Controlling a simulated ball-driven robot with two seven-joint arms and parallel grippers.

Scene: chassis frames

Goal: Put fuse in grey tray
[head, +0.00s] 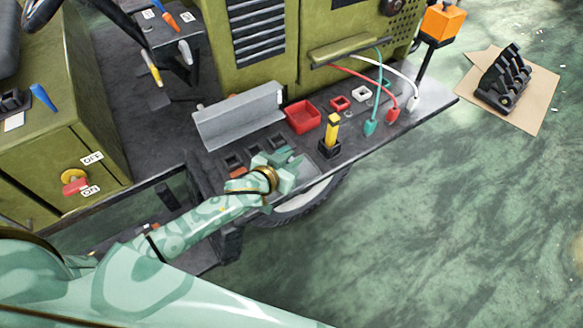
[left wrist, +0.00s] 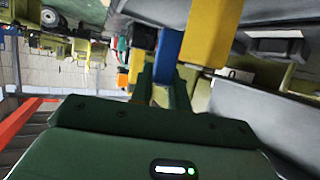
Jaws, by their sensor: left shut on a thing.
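My left gripper (head: 290,160) is low over the dark shelf in the head view, just left of the upright yellow fuse (head: 332,128). In the left wrist view its two green fingers are shut on a blue fuse (left wrist: 167,55), held between them. The blue fuse cannot be made out in the head view, where the gripper hides it. The yellow fuse (left wrist: 214,30) shows close beside it in the wrist view. A light grey tray-like area (head: 312,185) lies under and right of the gripper, partly covered. My right gripper is not in view.
A red tray (head: 303,115) and an angled grey metal panel (head: 240,115) sit behind the gripper. Red, white and green cables with plugs (head: 370,127) hang to the right. The shelf's front edge drops to the green floor.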

